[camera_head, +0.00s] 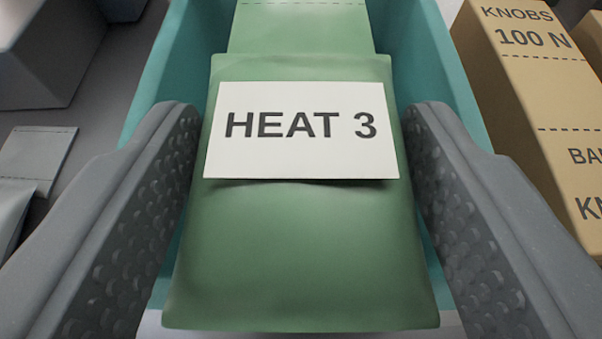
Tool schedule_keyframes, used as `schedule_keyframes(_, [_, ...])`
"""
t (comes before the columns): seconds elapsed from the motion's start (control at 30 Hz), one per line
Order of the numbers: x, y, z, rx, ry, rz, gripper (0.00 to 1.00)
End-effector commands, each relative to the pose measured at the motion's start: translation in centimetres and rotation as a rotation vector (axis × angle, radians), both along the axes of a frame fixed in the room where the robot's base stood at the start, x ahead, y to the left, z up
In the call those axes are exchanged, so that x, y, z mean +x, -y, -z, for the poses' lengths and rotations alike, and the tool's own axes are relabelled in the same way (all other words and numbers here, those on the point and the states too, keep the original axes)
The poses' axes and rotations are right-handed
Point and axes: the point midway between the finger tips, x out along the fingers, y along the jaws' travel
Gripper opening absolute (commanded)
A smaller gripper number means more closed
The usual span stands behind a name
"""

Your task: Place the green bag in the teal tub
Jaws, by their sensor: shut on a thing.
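The green bag (300,245) fills the middle of the view, with a white label reading "HEAT 3" on it. My gripper (300,180) has one grey, studded finger on each side of the bag and is shut on it. The teal tub (180,60) is beneath and beyond the bag, its walls showing to the left and right. The bag looks to be above or within the tub's opening; its exact height over the floor is hidden. The bag's far end, a paler green flap (300,25), reaches toward the top edge.
A tan box (540,95) marked "KNOBS 100 N" stands to the right of the tub. On the left are a dark grey block (50,60) and a flat grey packet (38,155) with a dashed line. Little free room shows beside the tub.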

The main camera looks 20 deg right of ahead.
Motion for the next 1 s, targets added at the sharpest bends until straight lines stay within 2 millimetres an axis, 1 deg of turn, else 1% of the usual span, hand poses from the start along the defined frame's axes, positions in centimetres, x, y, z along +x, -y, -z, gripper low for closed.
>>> schedule_keyframes(0.67, [0.0,0.0,1.1,-0.001,0.002,0.0,0.29])
schedule_keyframes(0.7, [0.0,0.0,1.1,-0.001,0.002,0.0,0.65])
schedule_keyframes(0.73, [0.0,0.0,1.1,-0.001,0.002,0.0,0.74])
schedule_keyframes(0.77, [0.0,0.0,1.1,-0.001,0.002,0.0,0.76])
schedule_keyframes(1.0, [0.0,0.0,1.1,0.0,0.001,0.0,0.76])
